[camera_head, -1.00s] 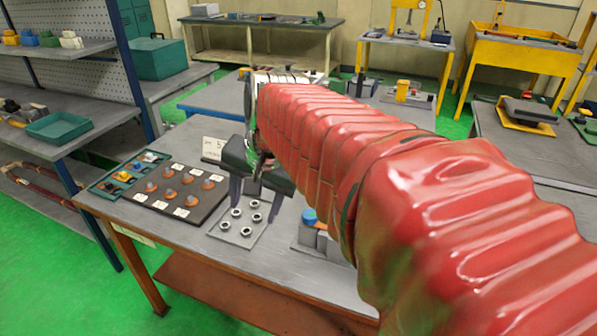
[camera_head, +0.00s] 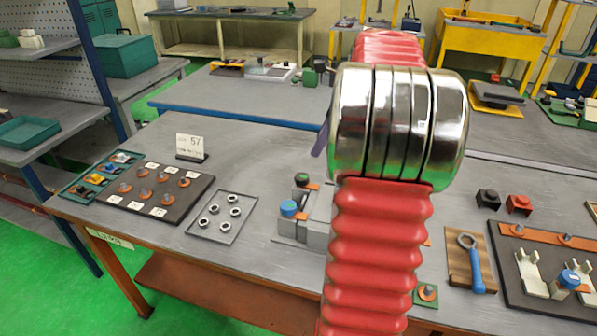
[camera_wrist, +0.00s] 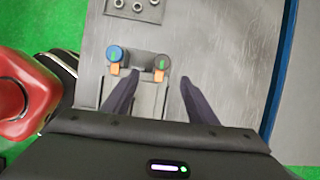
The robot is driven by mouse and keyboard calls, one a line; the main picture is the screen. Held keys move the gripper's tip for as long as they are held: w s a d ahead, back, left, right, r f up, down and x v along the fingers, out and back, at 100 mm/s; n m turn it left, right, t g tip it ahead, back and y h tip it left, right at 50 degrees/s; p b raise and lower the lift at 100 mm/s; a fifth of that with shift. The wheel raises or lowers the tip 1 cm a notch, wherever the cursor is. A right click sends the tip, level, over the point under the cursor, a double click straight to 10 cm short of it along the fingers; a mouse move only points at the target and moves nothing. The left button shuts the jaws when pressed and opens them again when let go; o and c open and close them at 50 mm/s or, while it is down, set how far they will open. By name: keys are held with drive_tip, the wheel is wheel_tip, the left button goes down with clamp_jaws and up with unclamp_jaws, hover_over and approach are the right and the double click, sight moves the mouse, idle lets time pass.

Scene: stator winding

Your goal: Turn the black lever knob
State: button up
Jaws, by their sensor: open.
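The black knob (camera_head: 301,179) stands at the back of a grey fixture (camera_head: 318,218) on the workbench. A blue knob (camera_head: 289,208) is in front of it on the same fixture. In the wrist view, the black knob (camera_wrist: 161,62) has a green mark on top and an orange piece beside it; the blue knob (camera_wrist: 116,54) is to its left. My gripper (camera_wrist: 159,76) is open and empty. In that view the black knob appears between the fingertips; the height gap cannot be told. In the head view my arm hides most of the gripper and part of the fixture.
A tray of several nuts (camera_head: 222,217) lies left of the fixture, with a dark board (camera_head: 155,191) of orange parts beyond. A number card (camera_head: 190,147) stands behind. At right are a blue wrench (camera_head: 470,262) and black and red blocks. The bench behind the fixture is mostly clear.

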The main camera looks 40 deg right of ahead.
sight(302, 177)
drive_tip(key=shift+s+d+f+m, duration=0.15)
drive_tip(key=shift+d+m, duration=0.15)
drive_tip(key=shift+d, duration=0.15)
drive_tip(key=x, duration=1.3)
drive_tip(key=shift+a+f, duration=0.15)
drive_tip(key=shift+f, duration=0.2)
